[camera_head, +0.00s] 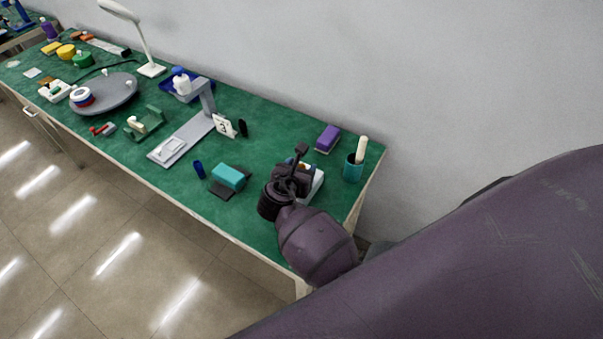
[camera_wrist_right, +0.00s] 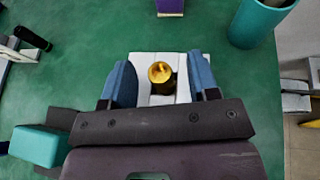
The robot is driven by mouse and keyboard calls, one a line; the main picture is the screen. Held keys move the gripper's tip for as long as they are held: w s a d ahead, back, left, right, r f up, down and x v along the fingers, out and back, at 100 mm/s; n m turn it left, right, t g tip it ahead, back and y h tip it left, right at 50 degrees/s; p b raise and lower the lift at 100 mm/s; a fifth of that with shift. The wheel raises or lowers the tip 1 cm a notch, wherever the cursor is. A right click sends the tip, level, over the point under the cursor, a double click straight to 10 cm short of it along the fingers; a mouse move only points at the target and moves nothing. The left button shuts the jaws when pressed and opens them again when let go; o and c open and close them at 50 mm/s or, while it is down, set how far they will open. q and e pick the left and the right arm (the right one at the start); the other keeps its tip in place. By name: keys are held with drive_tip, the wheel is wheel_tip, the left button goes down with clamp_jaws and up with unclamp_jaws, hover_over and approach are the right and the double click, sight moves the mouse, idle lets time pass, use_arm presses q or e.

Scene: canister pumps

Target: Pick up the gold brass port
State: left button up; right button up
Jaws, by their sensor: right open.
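The gold brass port (camera_wrist_right: 160,73) shows in the right wrist view as a round, bright gold piece. It is at or over a white block-like holder (camera_wrist_right: 142,62). My right gripper (camera_wrist_right: 162,77) is open, with one blue finger on each side of the port and a visible gap at both sides. Whether the fingertips are level with the port cannot be told. In the head view my right gripper (camera_head: 291,178) is over the near right end of the bench and hides most of the holder (camera_head: 317,186). My left gripper is not in view.
A teal cup (camera_head: 353,168) with a pale-handled tool stands to the right. A purple block (camera_head: 327,138) lies behind, and a teal block (camera_head: 229,176) on a dark pad lies to the left. A grey stand (camera_head: 190,135) is farther left. Bare green bench top (camera_head: 270,120) lies between.

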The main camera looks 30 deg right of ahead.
drive_tip(key=shift+w+d+f, duration=0.1)
drive_tip(key=shift+w+d, duration=0.15)
drive_tip(key=shift+d, duration=0.05)
drive_tip(key=c, duration=1)
